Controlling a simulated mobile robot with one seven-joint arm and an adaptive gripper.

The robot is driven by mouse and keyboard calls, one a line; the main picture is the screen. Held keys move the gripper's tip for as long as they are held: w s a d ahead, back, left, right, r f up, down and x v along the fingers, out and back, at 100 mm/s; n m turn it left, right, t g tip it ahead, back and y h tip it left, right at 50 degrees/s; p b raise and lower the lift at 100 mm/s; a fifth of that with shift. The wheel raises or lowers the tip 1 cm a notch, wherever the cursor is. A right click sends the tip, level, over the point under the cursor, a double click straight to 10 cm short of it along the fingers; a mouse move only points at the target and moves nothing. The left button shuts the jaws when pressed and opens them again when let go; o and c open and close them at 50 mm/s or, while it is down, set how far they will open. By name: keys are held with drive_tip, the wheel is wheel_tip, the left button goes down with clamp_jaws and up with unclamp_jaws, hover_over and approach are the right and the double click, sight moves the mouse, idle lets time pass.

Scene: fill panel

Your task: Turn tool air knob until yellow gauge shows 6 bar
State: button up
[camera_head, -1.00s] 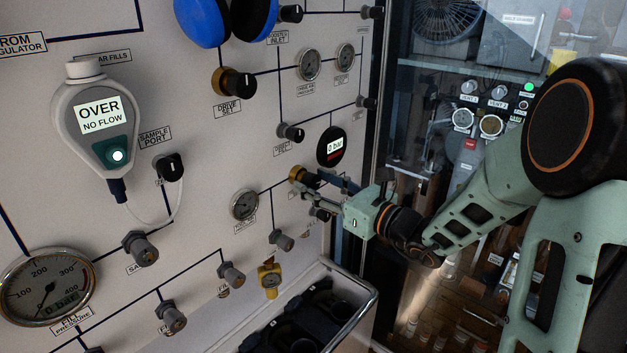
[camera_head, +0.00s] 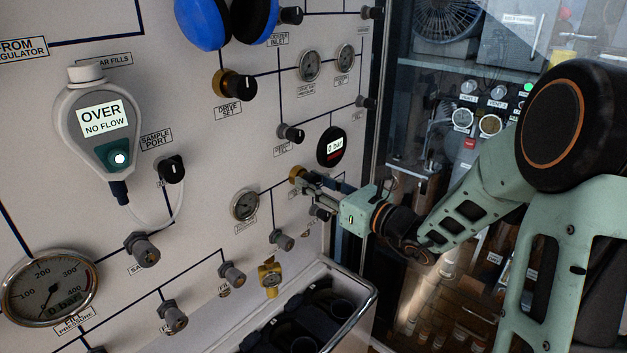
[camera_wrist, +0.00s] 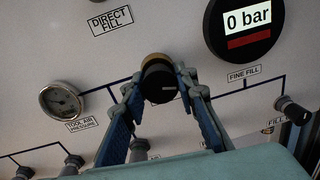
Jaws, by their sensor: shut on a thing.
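My gripper (camera_wrist: 158,88) is shut on a black knob with a brass collar (camera_wrist: 154,62), one finger on each side. In the head view the knob's brass part (camera_head: 296,174) shows at the tip of my gripper (camera_head: 304,180). The knob's own label is hidden.
A round black display reading 0 bar (camera_wrist: 246,24) sits right of and above the knob. Several grey fittings (camera_head: 232,274) stick out of the panel below. A railed bin with black items (camera_head: 363,309) stands under the yellow gauge. A glass-fronted cabinet is at the right.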

drive_tip(key=shift+r+m+p, duration=0.2)
drive_tip(key=shift+m+p, duration=0.65)
drive_tip(key=shift+m, duration=0.15)
drive_tip(key=shift+f+m+p, duration=0.2)
drive_tip(key=shift+m+p, duration=0.1)
drive_tip(key=shift+m, duration=0.3)
drive_tip(key=o, duration=1.2)
drive_tip(key=shift+c, duration=0.2)
drive_tip(key=v, duration=1.2)
drive_tip(key=shift+r, duration=0.15)
